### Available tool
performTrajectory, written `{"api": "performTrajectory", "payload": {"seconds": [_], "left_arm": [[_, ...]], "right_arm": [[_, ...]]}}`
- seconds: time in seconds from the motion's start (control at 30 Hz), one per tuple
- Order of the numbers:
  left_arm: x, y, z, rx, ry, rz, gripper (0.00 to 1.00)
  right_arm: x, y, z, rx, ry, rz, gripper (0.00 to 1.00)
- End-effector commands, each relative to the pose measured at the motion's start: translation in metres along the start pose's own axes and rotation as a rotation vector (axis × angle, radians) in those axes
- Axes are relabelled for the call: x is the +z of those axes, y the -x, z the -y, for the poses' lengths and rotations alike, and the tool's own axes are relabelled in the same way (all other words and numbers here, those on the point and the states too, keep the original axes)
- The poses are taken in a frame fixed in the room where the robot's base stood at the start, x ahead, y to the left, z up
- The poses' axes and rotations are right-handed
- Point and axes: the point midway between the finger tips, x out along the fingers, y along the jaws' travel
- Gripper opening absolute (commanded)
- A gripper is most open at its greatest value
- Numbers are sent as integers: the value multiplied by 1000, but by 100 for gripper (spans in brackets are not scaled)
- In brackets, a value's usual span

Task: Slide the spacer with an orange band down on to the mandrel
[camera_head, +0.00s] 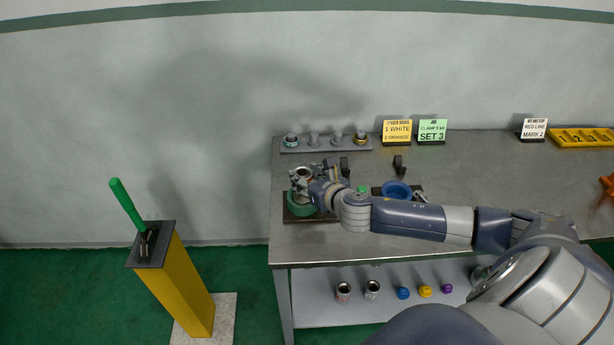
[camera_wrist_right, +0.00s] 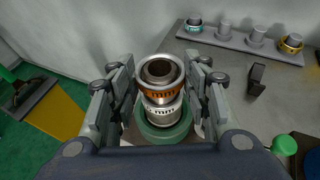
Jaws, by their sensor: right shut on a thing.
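The spacer with an orange band (camera_wrist_right: 160,92) is a short silver ring, upright in the middle of the right wrist view. My right gripper (camera_wrist_right: 162,76) is shut on it, one finger on each side. In the head view the gripper (camera_head: 308,184) is over the left end of the bench. Directly below the spacer is a silver piece with "mm" lettering (camera_wrist_right: 161,115), inside a green vise ring (camera_head: 299,207). Whether the spacer touches that piece is unclear. The mandrel cannot be told apart inside the stack. My left gripper is out of view.
A grey rack (camera_head: 327,146) with several pegs stands at the back left of the bench (camera_head: 465,170). A blue ring vise (camera_head: 397,189) is right of my gripper, partly behind my arm. Small signs stand at the back. A yellow pedestal (camera_head: 178,285) with a green-handled lever stands left.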

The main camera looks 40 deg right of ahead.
Motion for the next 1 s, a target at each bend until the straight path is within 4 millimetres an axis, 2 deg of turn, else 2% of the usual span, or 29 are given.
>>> {"api": "performTrajectory", "payload": {"seconds": [0.8, 0.83, 0.9, 0.93, 1.0], "left_arm": [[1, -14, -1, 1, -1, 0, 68], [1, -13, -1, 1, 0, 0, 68], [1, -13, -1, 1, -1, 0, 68], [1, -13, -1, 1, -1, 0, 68], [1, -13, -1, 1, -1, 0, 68]], "right_arm": [[-20, -8, 0, 0, 0, -1, 24], [-20, -8, 0, 0, 0, 0, 46], [-19, -8, 0, 0, 0, 0, 62], [-19, -8, 0, 0, 0, 0, 68], [-19, -8, 0, 0, 0, 0, 68]]}}
